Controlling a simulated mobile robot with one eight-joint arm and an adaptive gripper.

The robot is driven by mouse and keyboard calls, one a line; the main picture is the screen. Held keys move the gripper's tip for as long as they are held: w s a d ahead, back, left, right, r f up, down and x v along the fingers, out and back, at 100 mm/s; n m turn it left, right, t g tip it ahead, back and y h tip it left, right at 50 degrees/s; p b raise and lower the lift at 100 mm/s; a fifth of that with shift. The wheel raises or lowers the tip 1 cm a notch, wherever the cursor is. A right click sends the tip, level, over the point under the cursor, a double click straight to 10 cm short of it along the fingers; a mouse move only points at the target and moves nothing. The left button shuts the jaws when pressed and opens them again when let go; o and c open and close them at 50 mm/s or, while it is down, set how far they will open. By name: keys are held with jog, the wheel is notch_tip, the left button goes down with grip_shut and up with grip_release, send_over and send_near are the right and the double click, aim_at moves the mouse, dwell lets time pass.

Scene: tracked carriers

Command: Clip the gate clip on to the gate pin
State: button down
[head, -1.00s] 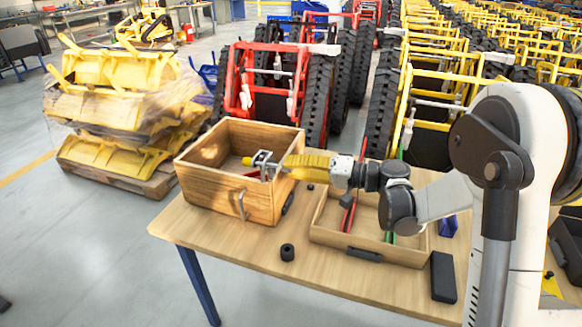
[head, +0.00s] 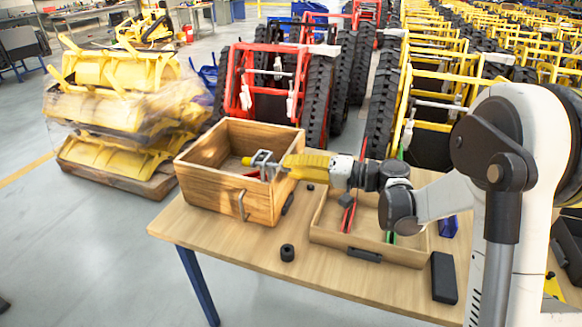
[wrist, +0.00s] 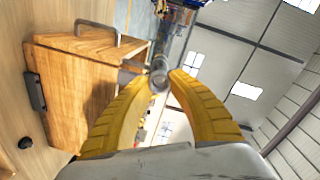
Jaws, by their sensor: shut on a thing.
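My gripper (head: 286,165) has yellow fingers and reaches from the right over the near right wall of the wooden box. It is shut on a small grey metal forked piece (head: 261,159), which looks like the gate clip. The piece is held at about rim height over the box. In the wrist view my gripper (wrist: 160,82) has its fingertips together on a round grey end of this piece (wrist: 158,66); the rest is largely hidden. A thin red part (head: 252,174) shows just below the piece inside the box. I cannot tell which part is the gate pin.
The wooden box (head: 215,190) has a metal handle on its front. A shallow wooden tray (head: 330,237) with red and green strips lies to its right under my arm. The front left table area is clear.

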jog(key=shift+w+a, duration=0.1)
jog(key=shift+a, duration=0.15)
jog(key=shift+w+a, duration=0.1)
jog(key=shift+a, duration=0.2)
jog(key=shift+b+x, duration=0.4)
jog(key=shift+x, duration=0.4)
dwell(1.1)
jog(key=c, duration=1.2)
grip_release()
